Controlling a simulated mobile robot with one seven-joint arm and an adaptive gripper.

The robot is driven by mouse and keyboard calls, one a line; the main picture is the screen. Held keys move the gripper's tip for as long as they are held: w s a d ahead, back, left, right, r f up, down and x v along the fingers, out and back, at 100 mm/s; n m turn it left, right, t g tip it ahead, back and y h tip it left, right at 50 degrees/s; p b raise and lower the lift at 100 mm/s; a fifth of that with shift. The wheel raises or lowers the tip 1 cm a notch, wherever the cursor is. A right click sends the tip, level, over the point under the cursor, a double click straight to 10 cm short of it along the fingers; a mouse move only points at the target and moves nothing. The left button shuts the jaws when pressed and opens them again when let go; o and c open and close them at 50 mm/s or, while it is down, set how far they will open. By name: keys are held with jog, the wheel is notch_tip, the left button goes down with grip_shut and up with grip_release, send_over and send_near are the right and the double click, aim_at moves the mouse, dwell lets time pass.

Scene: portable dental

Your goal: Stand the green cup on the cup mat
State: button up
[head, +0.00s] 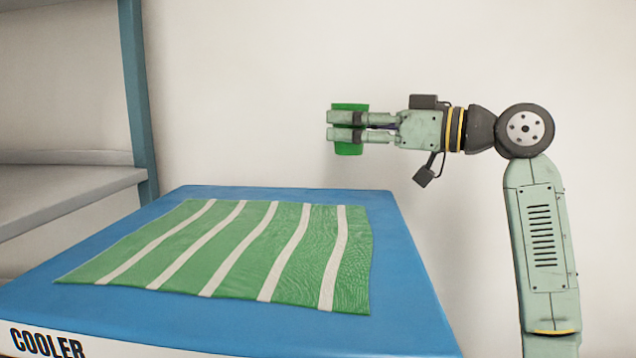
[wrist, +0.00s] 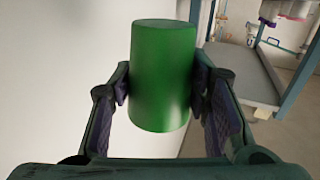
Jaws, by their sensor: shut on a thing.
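The green cup (wrist: 162,80) is between the fingers of my gripper (head: 347,126), which is shut on it. In the head view the green cup (head: 349,150) shows above and below the fingers, and it looks about upright. My gripper points left and holds the cup in the air above the far right part of the blue cooler top. A green mat with white stripes (head: 190,238) lies on the cooler top, to the left of and below the cup. In the wrist view the pads (wrist: 160,95) touch both sides of the cup.
The blue cooler top (head: 400,310) has a bare border around the mat. A grey shelf with a blue post (head: 136,90) stands at the left. A pale wall (head: 260,60) is behind. The air above the mat is clear.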

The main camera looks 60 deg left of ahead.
notch_tip(320, 180, down, 6)
jog(key=shift+f+p, duration=0.25)
jog(key=shift+p, duration=0.1)
jog(key=shift+f, duration=0.1)
jog(key=o, duration=0.8)
